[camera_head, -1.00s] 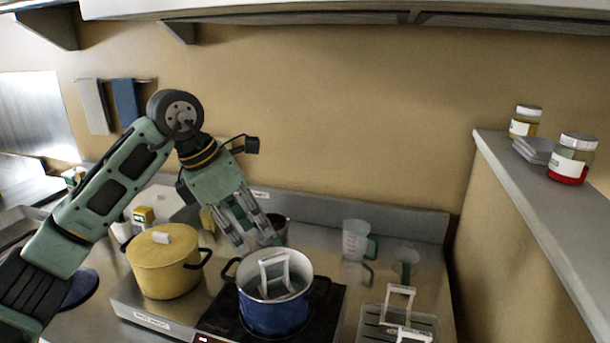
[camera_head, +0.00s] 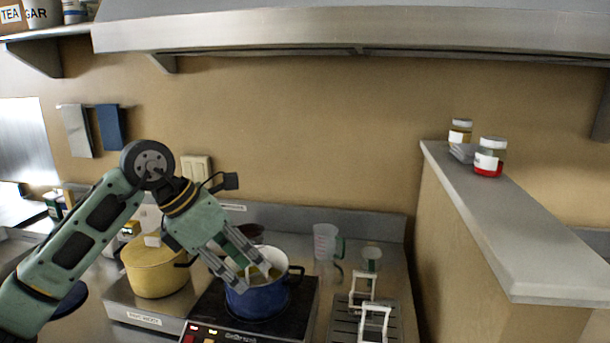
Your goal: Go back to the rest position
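My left gripper (camera_head: 255,279) comes in from the left and points down at the near left part of the blue pot (camera_head: 258,301). Its two fingers stand apart, with a gap between the tips. The pot sits on a black hot plate (camera_head: 300,300). The fingers hide part of the pot's rim and inside. My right gripper is out of view.
A yellow pot (camera_head: 153,272) stands left of the blue pot. A clear measuring jug (camera_head: 325,242) and a rack with white-handled pieces (camera_head: 345,328) are to the right. A ledge with jars (camera_head: 490,157) is farther right. A hood (camera_head: 330,35) hangs above.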

